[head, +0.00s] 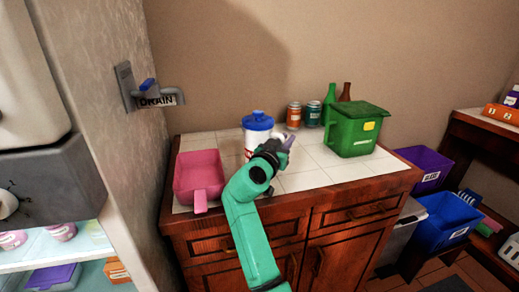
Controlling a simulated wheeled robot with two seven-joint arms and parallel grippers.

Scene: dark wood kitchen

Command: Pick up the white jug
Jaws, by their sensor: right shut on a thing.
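The white jug (257,142) with a blue lid stands upright on the white tiled counter, left of its middle. My right gripper (285,144) is at the jug's right side, at what looks like its white handle, and is shut on it. The green arm hides the lower right part of the jug, and the exact finger contact is too small to see. I cannot tell whether the jug's base touches the counter. My left gripper is not in view.
A pink bin (198,178) lies left of the jug. A green lidded box (355,130) stands at the right, with cans (294,116) and bottles (329,104) behind. A drain tap (160,95) juts from the left wall. The counter's front right is clear.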

